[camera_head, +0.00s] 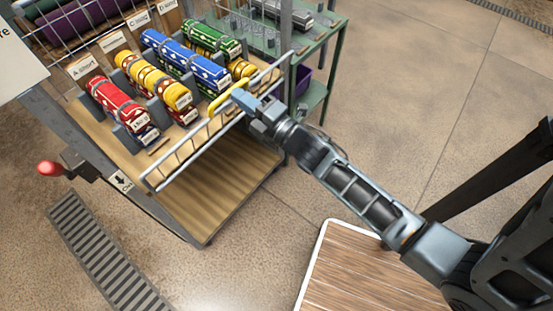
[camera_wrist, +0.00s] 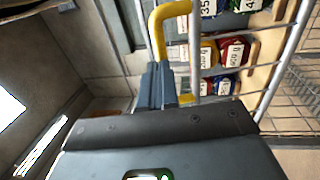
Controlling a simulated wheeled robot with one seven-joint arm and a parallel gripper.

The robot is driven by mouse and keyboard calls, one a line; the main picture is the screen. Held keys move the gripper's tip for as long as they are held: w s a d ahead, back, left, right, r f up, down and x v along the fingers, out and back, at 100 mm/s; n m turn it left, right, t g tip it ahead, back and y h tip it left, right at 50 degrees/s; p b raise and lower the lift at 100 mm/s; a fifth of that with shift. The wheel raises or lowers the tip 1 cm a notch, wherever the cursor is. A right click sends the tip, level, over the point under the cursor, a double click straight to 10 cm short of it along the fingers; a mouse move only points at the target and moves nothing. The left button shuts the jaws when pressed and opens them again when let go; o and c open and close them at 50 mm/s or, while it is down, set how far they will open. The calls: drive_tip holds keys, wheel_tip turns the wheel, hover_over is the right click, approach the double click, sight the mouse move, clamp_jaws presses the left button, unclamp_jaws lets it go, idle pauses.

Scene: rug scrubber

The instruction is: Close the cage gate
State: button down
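The cage gate (camera_head: 185,151) is a pale metal barred panel across the front of the rack, with a yellow handle (camera_head: 215,104) near its middle. The gate stands out at the front edge, low in front of the rolled rugs, with bare wooden floor below it. My gripper (camera_head: 240,99) is at the yellow handle. In the wrist view, the handle (camera_wrist: 156,30) runs down into my gripper's fingers (camera_wrist: 158,86), which are close together around it. The exact contact is partly hidden by the fingers.
Red, yellow, blue and green rolled rugs (camera_head: 187,62) lie on the rack behind the gate. A red-knobbed lever (camera_head: 50,168) sticks out at left. A green shelf (camera_head: 318,88) stands at right. A floor grate (camera_head: 105,255) and a wooden-topped platform (camera_head: 365,270) are in front.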

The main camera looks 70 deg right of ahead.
drive_tip(key=shift+r+x, duration=0.15)
drive_tip(key=shift+x, duration=0.95)
drive_tip(key=shift+r+x, duration=0.15)
drive_tip(key=shift+x, duration=0.95)
drive_tip(key=shift+r, duration=0.1)
drive_tip(key=shift+w+r, duration=0.1)
drive_tip(key=shift+w, duration=0.05)
